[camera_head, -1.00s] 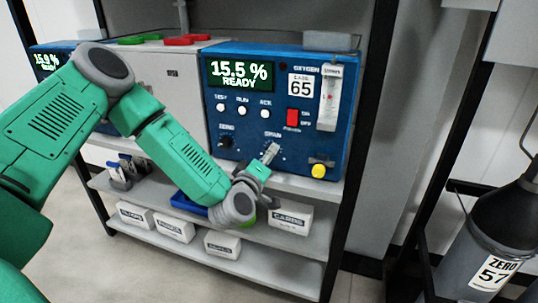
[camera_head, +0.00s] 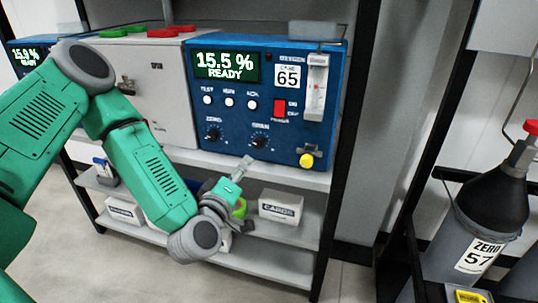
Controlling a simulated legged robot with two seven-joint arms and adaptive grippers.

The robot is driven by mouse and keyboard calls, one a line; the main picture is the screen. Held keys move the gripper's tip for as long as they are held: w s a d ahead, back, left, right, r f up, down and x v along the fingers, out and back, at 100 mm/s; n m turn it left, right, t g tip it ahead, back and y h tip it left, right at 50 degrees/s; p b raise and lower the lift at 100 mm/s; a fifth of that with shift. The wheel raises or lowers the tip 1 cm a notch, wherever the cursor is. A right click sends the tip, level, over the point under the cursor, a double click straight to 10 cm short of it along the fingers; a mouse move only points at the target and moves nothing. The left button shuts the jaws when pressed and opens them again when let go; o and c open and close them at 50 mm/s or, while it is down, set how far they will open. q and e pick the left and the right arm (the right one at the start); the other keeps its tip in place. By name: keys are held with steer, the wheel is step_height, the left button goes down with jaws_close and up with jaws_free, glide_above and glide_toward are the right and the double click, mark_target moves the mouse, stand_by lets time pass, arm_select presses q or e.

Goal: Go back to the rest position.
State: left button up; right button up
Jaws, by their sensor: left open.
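My left arm comes in from the left of the head view, and its gripper (camera_head: 243,168) points up and away, in front of the shelf edge below the blue analyser (camera_head: 267,72). The gripper is open with nothing seen in it, and it looks apart from the analyser's knobs. The analyser's display reads 15.5 % READY. The ZERO knob (camera_head: 213,134) and SPAN knob (camera_head: 259,142) are in clear view on its panel. My right gripper is not in the view.
A shelf unit (camera_head: 325,180) carries the analyser, a grey cabinet (camera_head: 160,80) and a second display (camera_head: 27,57). A CARDS box (camera_head: 281,207) and other boxes sit lower. A ZERO 57 gas cylinder (camera_head: 484,225) stands at right. Open floor (camera_head: 345,265) lies between.

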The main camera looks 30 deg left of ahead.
arm_select(q)
steer(key=s+d+f+m+g+h, duration=0.3)
steer(key=s+d+f+m+g, duration=0.15)
steer(key=f, duration=0.35)
steer(key=s+d+f+m+g+h, duration=0.35)
steer(key=s+d+f+m, duration=0.2)
steer(key=f, duration=0.25)
steer(key=s+a+f+m+g+y, duration=0.1)
steer(key=s+f+g, duration=0.3)
steer(key=s, duration=0.5)
steer(key=s+a+f+m+g+y+p, duration=0.1)
steer(key=s+f+m+g, duration=0.3)
steer(key=s, duration=0.5)
steer(key=shift+a+g, duration=0.4)
steer(key=shift+a, duration=0.2)
